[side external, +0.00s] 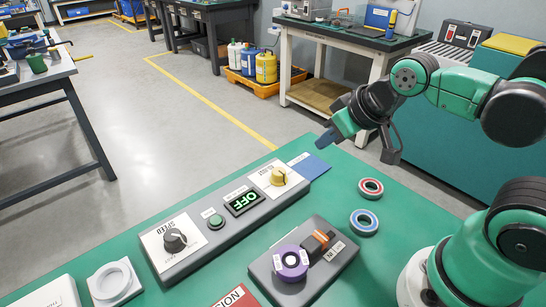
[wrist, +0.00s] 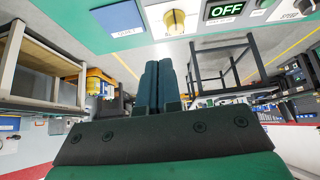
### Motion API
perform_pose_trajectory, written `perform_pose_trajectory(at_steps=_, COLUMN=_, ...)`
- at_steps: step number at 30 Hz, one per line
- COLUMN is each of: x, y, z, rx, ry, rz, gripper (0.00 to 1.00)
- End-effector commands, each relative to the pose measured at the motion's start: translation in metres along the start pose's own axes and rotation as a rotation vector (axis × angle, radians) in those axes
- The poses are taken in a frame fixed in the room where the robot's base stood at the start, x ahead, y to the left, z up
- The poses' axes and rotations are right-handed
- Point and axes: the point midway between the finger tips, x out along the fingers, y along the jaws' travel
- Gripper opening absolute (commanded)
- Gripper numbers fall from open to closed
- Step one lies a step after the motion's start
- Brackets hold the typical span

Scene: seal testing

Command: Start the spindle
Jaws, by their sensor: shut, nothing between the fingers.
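The grey control panel (side external: 208,235) has a black SPEED knob (side external: 175,240), a green button (side external: 216,221), a lit display reading OFF (side external: 243,202) and a gold knob (side external: 278,177). In the wrist view, the display (wrist: 226,10), gold knob (wrist: 174,20) and part of the black knob (wrist: 304,5) show along the top edge. My gripper (side external: 325,139) is above and beyond the panel's right end, clear of it. In the wrist view my gripper's fingers (wrist: 160,64) are together and empty, pointing up toward the gold knob.
A fixture (side external: 322,265) holding a purple ring (side external: 291,262) stands in front of the panel. Red (side external: 371,187) and blue (side external: 364,221) rings lie to the right. A blue pad (side external: 310,165) sits by the panel's right end. A white block (side external: 113,281) is at front left.

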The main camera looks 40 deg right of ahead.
Motion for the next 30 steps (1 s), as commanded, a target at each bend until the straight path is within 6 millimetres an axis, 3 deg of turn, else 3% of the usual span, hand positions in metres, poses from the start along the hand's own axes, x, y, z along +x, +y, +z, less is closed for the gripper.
perform_pose_trajectory(at_steps=5, x=0.001, y=-0.002, z=-0.002, rx=-0.016, ry=0.002, rz=-0.002, gripper=0.00)
perform_pose_trajectory(at_steps=10, x=0.007, y=-0.022, z=-0.017, rx=-0.164, ry=0.020, rz=-0.012, gripper=0.00)
perform_pose_trajectory(at_steps=18, x=0.029, y=-0.099, z=-0.050, rx=-0.604, ry=0.112, rz=-0.039, gripper=0.00)
perform_pose_trajectory(at_steps=24, x=0.040, y=-0.153, z=-0.055, rx=-0.843, ry=0.188, rz=-0.052, gripper=0.00)
perform_pose_trajectory(at_steps=30, x=0.043, y=-0.174, z=-0.055, rx=-0.933, ry=0.222, rz=-0.056, gripper=0.00)
